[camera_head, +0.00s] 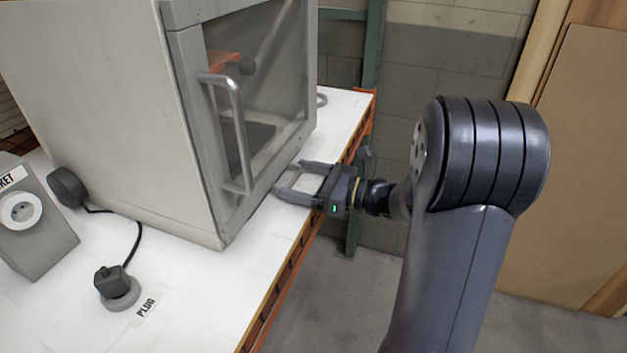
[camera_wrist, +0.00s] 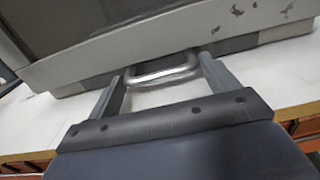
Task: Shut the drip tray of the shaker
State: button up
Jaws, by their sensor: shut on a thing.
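The shaker (camera_head: 110,100) is a large pale grey box with a windowed door, standing on a white bench. In the wrist view its lower front edge (camera_wrist: 110,44) runs across the top. A dark grey strip (camera_wrist: 238,43) shows low under that edge, apparently the drip tray's front. A metal loop handle (camera_wrist: 165,75) sticks out from there. My gripper (camera_head: 290,179) is low at the shaker's front, near the bench edge. In the wrist view its fingers (camera_wrist: 162,72) are on both sides of the handle, shut on it. How far the tray sticks out is hard to tell.
The door's upright bar handle (camera_head: 232,130) stands close to my gripper. A socket box (camera_head: 40,225) and a black plug (camera_head: 113,282) on a round base are on the white bench top (camera_head: 200,300) at left. Open floor lies to the bench's right.

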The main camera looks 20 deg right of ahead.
jog(key=shift+w+r, duration=0.1)
jog(key=o, duration=0.9)
jog(key=shift+o, duration=1)
jog(key=shift+w+a, duration=0.1)
jog(key=v, duration=1.1)
jog(key=shift+w+a, duration=0.1)
jog(key=x, duration=1)
jog(key=shift+w+a, duration=0.15)
jog(key=shift+a, duration=0.25)
jog(key=shift+s+d, duration=0.35)
jog(key=shift+d, duration=0.25)
